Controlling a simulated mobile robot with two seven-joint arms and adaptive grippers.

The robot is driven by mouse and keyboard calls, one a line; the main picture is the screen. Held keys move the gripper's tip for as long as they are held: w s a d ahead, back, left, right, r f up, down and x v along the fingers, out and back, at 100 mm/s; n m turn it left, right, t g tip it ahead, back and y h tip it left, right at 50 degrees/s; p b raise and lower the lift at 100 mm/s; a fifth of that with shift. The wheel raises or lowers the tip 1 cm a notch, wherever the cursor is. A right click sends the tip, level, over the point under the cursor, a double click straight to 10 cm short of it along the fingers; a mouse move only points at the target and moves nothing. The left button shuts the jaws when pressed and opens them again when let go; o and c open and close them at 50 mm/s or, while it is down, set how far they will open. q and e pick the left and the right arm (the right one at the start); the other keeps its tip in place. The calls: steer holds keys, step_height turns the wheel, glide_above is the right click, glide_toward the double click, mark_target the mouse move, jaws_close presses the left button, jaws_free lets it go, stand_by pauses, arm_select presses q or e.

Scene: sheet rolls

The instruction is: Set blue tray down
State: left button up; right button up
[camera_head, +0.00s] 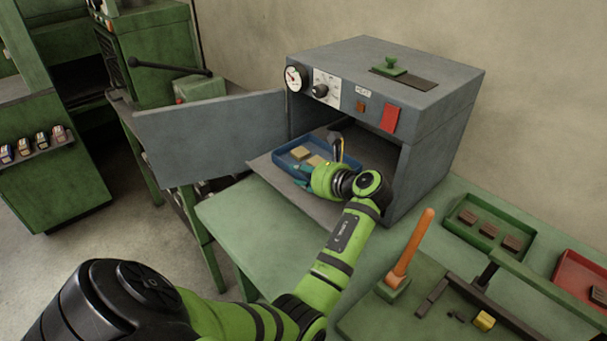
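The blue tray (283,162) holds tan blocks (301,153) and is at the mouth of the open grey oven (432,140). It is over the oven's grey shelf (268,174); I cannot tell whether it rests on it or hangs slightly above. My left gripper (329,166) is at the tray's near right side. The wrist hides most of the fingers and part of the tray, so its grip cannot be made out. My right gripper is not in view.
The oven door (210,137) stands open to the left. The green table (238,222) has free room in front of the shelf. To the right are an orange-handled tool (412,245), a green tray (462,235) of brown blocks and a red tray (572,268).

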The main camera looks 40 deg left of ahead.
arm_select(q)
steer(key=p+v, duration=0.2)
steer(key=r+p+v, duration=0.1)
steer(key=p+v, duration=0.3)
steer(key=shift+d+r, duration=0.1)
steer(key=shift+r, duration=0.2)
steer(key=shift+d+p, duration=0.55)
steer(key=shift+d, duration=0.05)
